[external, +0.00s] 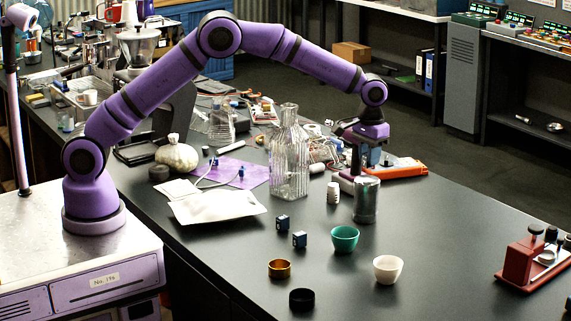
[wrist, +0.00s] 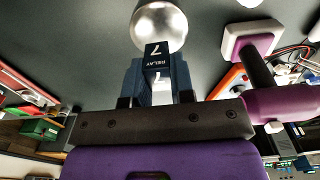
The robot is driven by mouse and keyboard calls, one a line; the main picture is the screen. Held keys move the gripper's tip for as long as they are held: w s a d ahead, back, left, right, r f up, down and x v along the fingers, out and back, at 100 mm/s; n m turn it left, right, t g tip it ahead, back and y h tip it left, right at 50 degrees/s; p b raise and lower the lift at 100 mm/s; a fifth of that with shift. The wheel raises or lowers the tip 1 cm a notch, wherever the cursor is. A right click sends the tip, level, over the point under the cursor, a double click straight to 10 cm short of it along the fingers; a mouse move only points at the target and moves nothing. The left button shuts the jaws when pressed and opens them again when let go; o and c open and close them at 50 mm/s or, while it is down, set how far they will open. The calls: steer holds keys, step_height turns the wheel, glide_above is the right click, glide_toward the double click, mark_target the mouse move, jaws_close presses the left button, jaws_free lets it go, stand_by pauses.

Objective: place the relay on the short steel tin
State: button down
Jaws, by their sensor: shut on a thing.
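My gripper (wrist: 158,78) is shut on a dark blue relay (wrist: 157,52), whose face reads "RELAY 7" in the wrist view. In the external view my gripper (external: 372,150) hangs at the end of the outstretched arm, with a bit of the blue relay (external: 374,157) showing. A steel tin (external: 367,203) stands upright on the black table just below it. The tin (wrist: 158,22) also shows in the wrist view, just beyond the relay and partly hidden by it. I cannot tell whether the relay touches the tin.
A white bottle (external: 333,193) and a tall glass bottle (external: 289,160) stand left of the tin. An orange case (external: 398,169) lies behind it. Two small blue blocks (external: 283,222), a green cup (external: 344,239) and a white cup (external: 388,269) stand in front.

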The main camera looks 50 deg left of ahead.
steer(key=shift+f, duration=1.4)
steer(key=shift+f, duration=0.15)
steer(key=c, duration=1)
jaws_free()
